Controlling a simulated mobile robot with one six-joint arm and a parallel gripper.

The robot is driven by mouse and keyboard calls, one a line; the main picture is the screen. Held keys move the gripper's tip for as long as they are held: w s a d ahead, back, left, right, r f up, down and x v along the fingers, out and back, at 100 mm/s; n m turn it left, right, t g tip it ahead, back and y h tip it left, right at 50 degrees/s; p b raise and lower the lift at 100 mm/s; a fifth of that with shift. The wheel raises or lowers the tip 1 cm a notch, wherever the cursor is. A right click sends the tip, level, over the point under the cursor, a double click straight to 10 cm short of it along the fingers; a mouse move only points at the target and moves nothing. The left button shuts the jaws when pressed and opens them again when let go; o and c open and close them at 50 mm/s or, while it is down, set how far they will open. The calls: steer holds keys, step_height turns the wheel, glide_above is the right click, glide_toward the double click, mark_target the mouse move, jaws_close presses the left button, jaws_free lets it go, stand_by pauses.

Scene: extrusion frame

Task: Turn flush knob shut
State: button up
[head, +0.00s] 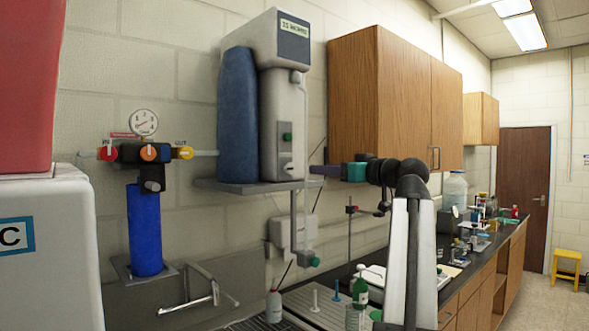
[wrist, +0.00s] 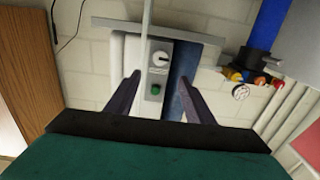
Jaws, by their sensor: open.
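A small round dial knob (wrist: 159,59) with a dark pointer sits on the front panel of the tall grey purifier unit (head: 286,90). In the head view this knob (head: 288,168) shows low on the unit. Its label is too small to read, so I cannot tell if it is the flush knob. A green button (wrist: 156,89) is on the same panel. My gripper (wrist: 160,78) is open and empty, with its dark fingers on either side of the knob in the picture. In the head view, my gripper (head: 316,171) points at the unit's front; no contact shows.
A blue filter (head: 145,228) with red (head: 108,153), orange (head: 149,153) and yellow (head: 184,153) knobs is on the left wall. The unit stands on a shelf (head: 230,186). A wooden cabinet (head: 375,95) is behind my arm. Bottles and equipment crowd the counter below.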

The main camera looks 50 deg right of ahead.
mark_target(292, 167)
steer(key=shift+w, duration=0.1)
steer(key=w+p, duration=0.1)
steer(key=w, duration=0.3)
steer(key=w+p, duration=0.2)
steer(key=w, duration=0.2)
steer(key=w+d+p, duration=0.1)
steer(key=w, duration=0.3)
steer(key=shift+w+r+p, duration=0.1)
steer(key=shift+w+p, duration=0.15)
steer(key=shift+p, duration=0.15)
steer(key=shift+w, duration=0.55)
steer(key=c, duration=1)
